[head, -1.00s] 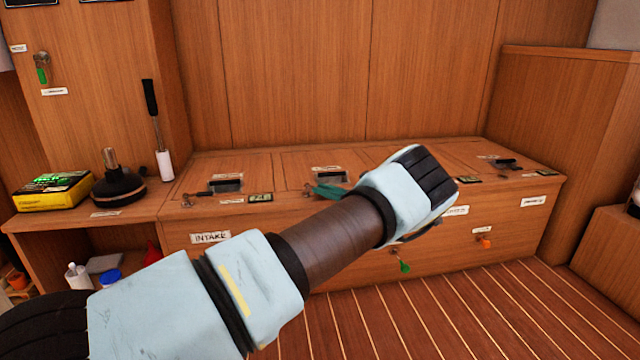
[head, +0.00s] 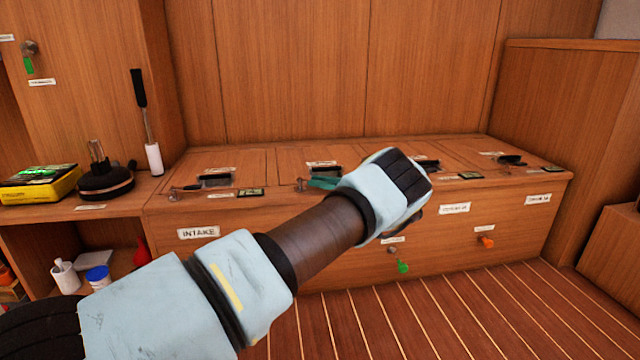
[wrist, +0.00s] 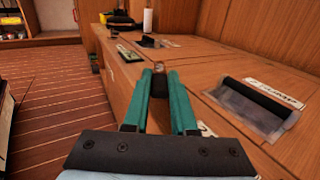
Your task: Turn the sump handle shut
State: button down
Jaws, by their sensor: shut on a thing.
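My gripper (head: 313,183) has teal fingers. In the head view they reach left along the bench's front top edge to a small handle with a metal pivot (head: 299,185). In the wrist view my gripper (wrist: 159,76) is shut on the handle's dark lever (wrist: 158,88), which lies between the fingers; the round pivot (wrist: 159,68) shows just past the tips. The lever appears to lie along the fingers. My forearm hides the bench front below it, and no readable label there confirms that this is the sump handle.
A similar lever (head: 184,188) sits to the left, above the INTAKE label (head: 198,232). Hatches with dark openings line the bench top. Green (head: 403,267) and orange (head: 487,242) tags hang on the bench front. A plunger-like tool (head: 105,180) and yellow box (head: 42,184) stand left. The plank floor is clear.

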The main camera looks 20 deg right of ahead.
jog(key=c, duration=0.7)
grip_release()
jog(key=shift+p+v, duration=0.55)
jog(key=shift+v, duration=4.85)
jog(key=shift+c, duration=0.3)
